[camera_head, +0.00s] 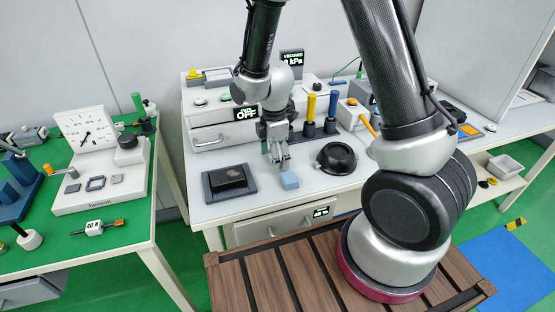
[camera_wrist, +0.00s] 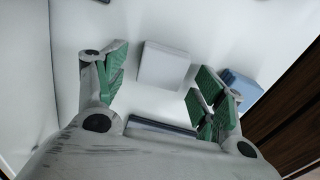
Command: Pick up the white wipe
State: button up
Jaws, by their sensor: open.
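The white wipe (camera_wrist: 163,66) is a flat, pale square block lying on the white worktop. In the wrist view it lies in the gap between the two green-padded fingers of my gripper (camera_wrist: 158,82), apart from both. My gripper is open and empty. In the head view my gripper (camera_head: 277,163) points down over the front of the white bench, and I cannot make out the wipe there. A light blue block (camera_head: 290,180) lies just right of my gripper. In the wrist view the blue block (camera_wrist: 241,88) sits beyond the right finger, partly hidden by it.
A black block on a dark tray (camera_head: 252,188) lies left of my gripper. A round black fixture (camera_head: 336,158) stands to the right. Yellow and blue upright handles (camera_head: 311,107) stand behind. The bench's front edge, above a drawer (camera_head: 285,222), is close to my gripper.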

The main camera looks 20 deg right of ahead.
jog(key=c, duration=0.9)
notch_tip(320, 180, up, 10)
jog(key=shift+r, duration=0.1)
